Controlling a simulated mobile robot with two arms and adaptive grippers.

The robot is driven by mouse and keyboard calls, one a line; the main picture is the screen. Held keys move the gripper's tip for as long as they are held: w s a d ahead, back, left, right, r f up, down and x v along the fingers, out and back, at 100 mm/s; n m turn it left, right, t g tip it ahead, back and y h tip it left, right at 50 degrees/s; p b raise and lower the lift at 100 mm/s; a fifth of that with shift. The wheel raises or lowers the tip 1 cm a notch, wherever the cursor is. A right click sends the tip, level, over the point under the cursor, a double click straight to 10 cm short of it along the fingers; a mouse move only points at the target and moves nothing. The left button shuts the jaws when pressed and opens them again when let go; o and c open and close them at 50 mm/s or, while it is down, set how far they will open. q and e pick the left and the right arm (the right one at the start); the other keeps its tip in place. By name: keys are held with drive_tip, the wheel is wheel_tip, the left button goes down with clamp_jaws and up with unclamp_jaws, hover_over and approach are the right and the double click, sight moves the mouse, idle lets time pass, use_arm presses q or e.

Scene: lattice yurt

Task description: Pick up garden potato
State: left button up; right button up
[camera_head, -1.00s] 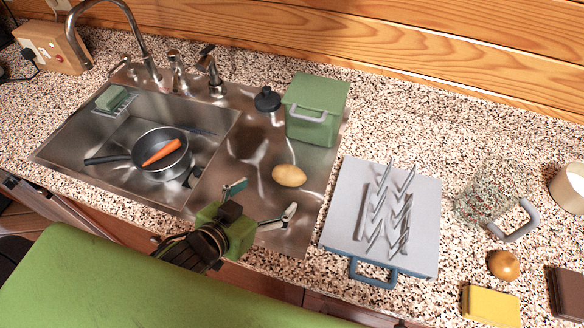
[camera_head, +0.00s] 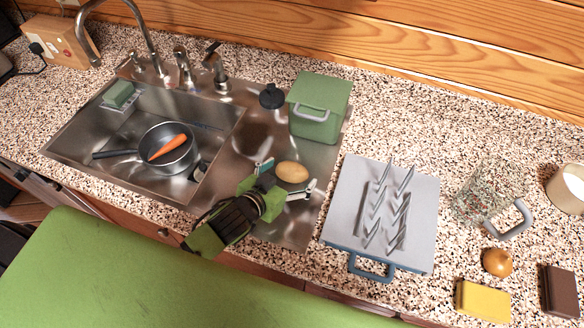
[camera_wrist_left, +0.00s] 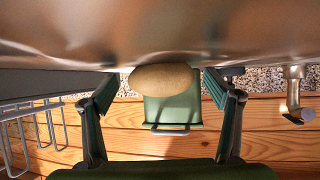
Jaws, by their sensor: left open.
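The garden potato (camera_head: 292,172) is a tan oval lying on the steel drainboard right of the sink basin. My left gripper (camera_head: 287,178) is open, with one finger to the left of the potato and the other to its right. In the left wrist view the potato (camera_wrist_left: 164,78) sits between the two spread fingers (camera_wrist_left: 160,90), a little beyond their tips, with space on both sides. Whether a finger touches the potato cannot be seen from the head view. My right gripper is not in view.
A green lidded box (camera_head: 318,108) and a dark bottle (camera_head: 271,97) stand behind the potato. The sink holds a pan (camera_head: 168,150) with a carrot. A grey spiked rack (camera_head: 340,215) stands to the right. A yellow sponge-like block (camera_head: 482,301) lies farther right.

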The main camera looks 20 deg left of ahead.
use_arm(q)
drive_tip(key=shift+w+d, duration=0.1)
drive_tip(key=c, duration=1.3)
